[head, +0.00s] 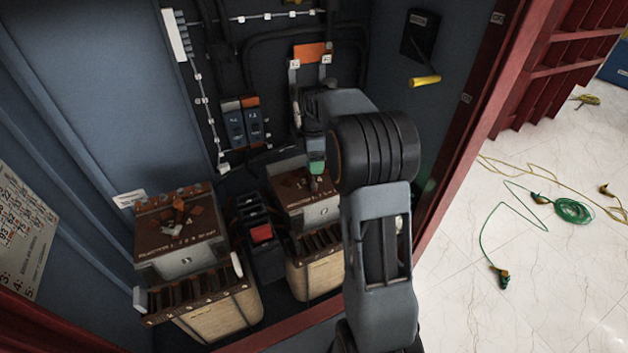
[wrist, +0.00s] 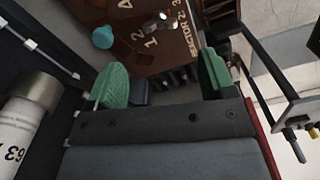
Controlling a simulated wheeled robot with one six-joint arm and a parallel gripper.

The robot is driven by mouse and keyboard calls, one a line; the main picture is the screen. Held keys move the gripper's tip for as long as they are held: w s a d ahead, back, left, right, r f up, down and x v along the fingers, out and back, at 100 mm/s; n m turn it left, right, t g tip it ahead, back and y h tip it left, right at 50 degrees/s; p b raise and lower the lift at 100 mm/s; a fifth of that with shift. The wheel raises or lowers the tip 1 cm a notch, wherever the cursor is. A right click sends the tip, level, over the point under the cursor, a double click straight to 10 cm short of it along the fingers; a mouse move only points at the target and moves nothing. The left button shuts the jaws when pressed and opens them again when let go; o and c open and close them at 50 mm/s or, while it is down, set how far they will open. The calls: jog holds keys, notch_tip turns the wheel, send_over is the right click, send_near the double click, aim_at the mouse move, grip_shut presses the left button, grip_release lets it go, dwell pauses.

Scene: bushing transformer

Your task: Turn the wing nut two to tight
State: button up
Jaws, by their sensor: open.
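My gripper (wrist: 162,80) is open, with its two green finger pads apart and nothing held between them. In the head view, the green tip of my gripper (head: 316,162) is over the brown-topped right reactor (head: 318,212). In the wrist view, the reactor's numbered brown top (wrist: 180,48) lies beyond the fingertips. A small metallic part (wrist: 160,20), perhaps the wing nut, stands near the digits 1 and 2, apart from both fingers. A teal round part (wrist: 103,37) is left of it. My arm hides part of the right reactor in the head view.
The left reactor (head: 178,240) has a similar brown top. A dark unit with a red block (head: 261,233) stands between the reactors. The red cabinet frame (head: 462,140) bounds the right side. A yellow handle (head: 425,81) sticks out from the cabinet's right wall.

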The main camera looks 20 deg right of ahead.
aim_at(314, 181)
notch_tip(314, 181, down, 8)
jog(key=shift+f, duration=0.25)
jog(key=shift+c, duration=0.2)
jog(key=c, duration=0.9)
